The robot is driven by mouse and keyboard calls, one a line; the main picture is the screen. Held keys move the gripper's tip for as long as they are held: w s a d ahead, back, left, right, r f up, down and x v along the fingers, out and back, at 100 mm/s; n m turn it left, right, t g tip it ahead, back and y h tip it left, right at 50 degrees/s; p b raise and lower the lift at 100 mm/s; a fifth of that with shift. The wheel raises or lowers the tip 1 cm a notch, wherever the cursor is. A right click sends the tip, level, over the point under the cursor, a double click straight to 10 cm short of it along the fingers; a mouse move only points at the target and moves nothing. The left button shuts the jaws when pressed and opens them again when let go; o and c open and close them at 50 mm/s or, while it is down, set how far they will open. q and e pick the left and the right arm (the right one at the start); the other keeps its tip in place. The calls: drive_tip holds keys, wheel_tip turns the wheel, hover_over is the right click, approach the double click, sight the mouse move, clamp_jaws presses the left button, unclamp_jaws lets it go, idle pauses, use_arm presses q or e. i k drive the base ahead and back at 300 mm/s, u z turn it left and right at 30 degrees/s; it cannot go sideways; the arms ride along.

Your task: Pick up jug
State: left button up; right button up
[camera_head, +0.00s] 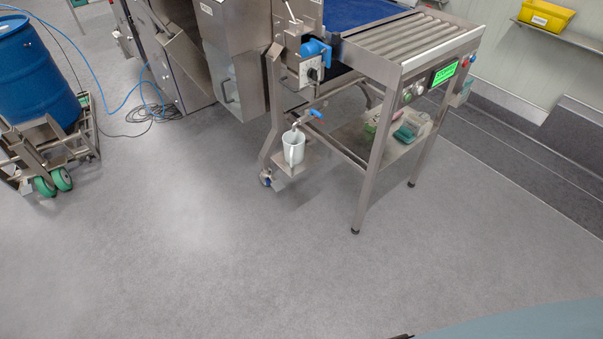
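A white jug (293,147) with a handle on its near side stands upright on a small metal shelf (305,160) low on the left side of the conveyor frame. A tap with a blue lever (315,113) is just above it. The jug is some distance away across the floor, near the picture's middle. Neither of my grippers can be made out in the head view.
The roller conveyor (415,40) stands on metal legs, with plastic boxes (410,127) on its lower shelf. A blue barrel (35,75) on a wheeled trolley (50,150) is at left. Blue hose and cable lie near the machine. The grey floor (200,260) in front is clear.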

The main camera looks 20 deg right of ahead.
sight(293, 143)
drive_tip(key=u, duration=0.75)
drive_tip(key=k, duration=0.2)
drive_tip(key=z, duration=1.8)
drive_tip(key=i, duration=1.3)
drive_tip(key=u, duration=0.85)
drive_tip(key=i, duration=0.85)
drive_tip(key=u, duration=0.9)
